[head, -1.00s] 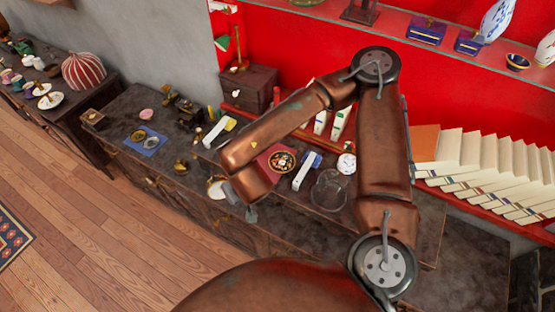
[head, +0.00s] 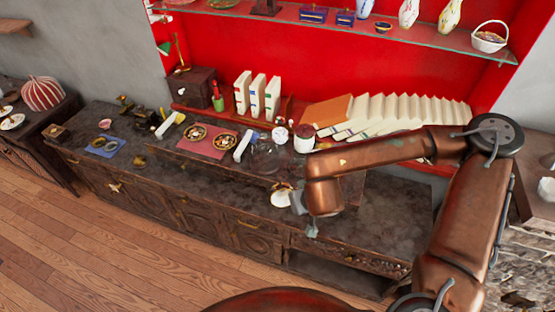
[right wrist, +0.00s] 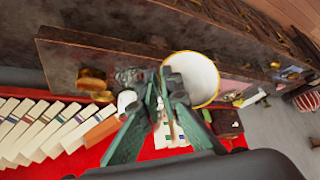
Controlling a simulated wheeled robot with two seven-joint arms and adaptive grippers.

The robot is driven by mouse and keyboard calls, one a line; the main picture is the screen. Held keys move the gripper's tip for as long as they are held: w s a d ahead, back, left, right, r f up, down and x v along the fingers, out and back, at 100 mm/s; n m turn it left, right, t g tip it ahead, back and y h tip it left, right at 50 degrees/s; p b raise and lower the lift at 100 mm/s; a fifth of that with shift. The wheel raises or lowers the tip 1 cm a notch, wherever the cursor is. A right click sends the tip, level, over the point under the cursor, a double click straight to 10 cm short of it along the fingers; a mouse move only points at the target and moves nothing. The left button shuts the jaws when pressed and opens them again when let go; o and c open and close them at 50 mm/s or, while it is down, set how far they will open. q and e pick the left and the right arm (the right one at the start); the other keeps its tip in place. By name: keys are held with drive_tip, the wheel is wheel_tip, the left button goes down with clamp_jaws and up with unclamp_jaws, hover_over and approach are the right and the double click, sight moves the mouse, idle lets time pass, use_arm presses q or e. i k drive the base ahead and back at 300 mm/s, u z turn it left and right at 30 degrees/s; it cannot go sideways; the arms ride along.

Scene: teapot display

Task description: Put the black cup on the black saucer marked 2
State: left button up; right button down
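My right gripper (right wrist: 160,80) has its fingertips close together at the edge of a round, pale-inside, gold-rimmed piece (right wrist: 194,78). The same piece shows in the head view (head: 281,198) beside the right gripper (head: 305,215), above the front of the dark cabinet top. It looks like a cup, but its outer colour is hidden. Two dark, gold-patterned round dishes (head: 196,132) (head: 225,141) lie on the red mat (head: 206,149). More dark round pieces (head: 107,144) lie on the blue mat (head: 94,151). I cannot read any number marks. My left gripper is not in view.
White marker blocks (head: 244,146) (head: 166,125) stand by the mats. A clear glass dish (head: 264,158) and white jars (head: 304,139) stand right of the red mat. A row of pale books (head: 410,110) lines the back. The cabinet top (head: 230,185) is clear in front.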

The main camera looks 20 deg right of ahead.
sight(228, 143)
drive_tip(key=u, duration=1.1)
drive_tip(key=i, duration=1.7)
drive_tip(key=z, duration=1.1)
drive_tip(key=i, duration=0.6)
drive_tip(key=z, duration=0.7)
